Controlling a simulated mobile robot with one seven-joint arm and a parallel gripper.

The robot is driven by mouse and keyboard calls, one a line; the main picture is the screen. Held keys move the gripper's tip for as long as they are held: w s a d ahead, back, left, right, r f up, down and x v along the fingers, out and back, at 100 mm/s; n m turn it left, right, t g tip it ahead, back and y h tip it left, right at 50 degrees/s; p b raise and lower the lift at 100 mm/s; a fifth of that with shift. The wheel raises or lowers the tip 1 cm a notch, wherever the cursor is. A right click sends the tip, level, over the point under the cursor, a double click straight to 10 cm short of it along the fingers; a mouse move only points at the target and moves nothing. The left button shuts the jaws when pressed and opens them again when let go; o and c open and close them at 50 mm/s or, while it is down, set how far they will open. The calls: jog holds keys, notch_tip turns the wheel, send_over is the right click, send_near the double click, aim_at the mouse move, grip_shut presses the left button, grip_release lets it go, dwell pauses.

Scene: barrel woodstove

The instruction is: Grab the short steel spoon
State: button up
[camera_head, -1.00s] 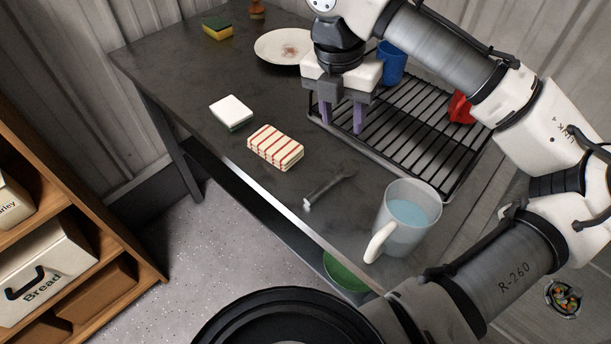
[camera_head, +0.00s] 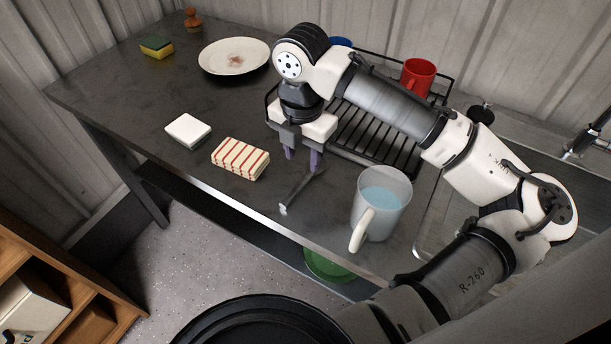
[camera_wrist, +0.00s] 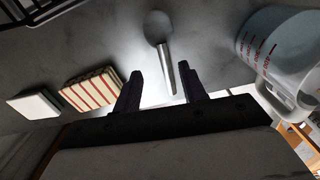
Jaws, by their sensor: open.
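The short steel spoon (camera_head: 296,193) lies on the dark worktop (camera_head: 110,88), its handle end toward the front edge. In the wrist view the whole spoon (camera_wrist: 166,62) shows, with a round dull bowl and a straight bright handle. My gripper is open and empty, pointing down above the spoon. In the wrist view its two fingers (camera_wrist: 162,92) stand to either side of the handle, which lies nearer the right finger. The fingers appear apart from the spoon.
A clear jug of bluish liquid (camera_head: 381,205) stands close on the right. A red-striped stack (camera_head: 240,158) and a white square block (camera_head: 188,131) lie left. Behind are a dish rack (camera_head: 385,143), a plate (camera_head: 234,56), a red mug (camera_head: 417,78) and a sponge (camera_head: 157,47).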

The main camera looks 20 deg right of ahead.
aim_at(306, 176)
jog(key=f, duration=0.1)
jog(key=f+p, duration=0.1)
jog(key=f, duration=0.2)
jog(key=shift+s+d, duration=0.25)
jog(key=shift+s, duration=0.05)
jog(key=shift+f, duration=0.6)
grip_shut()
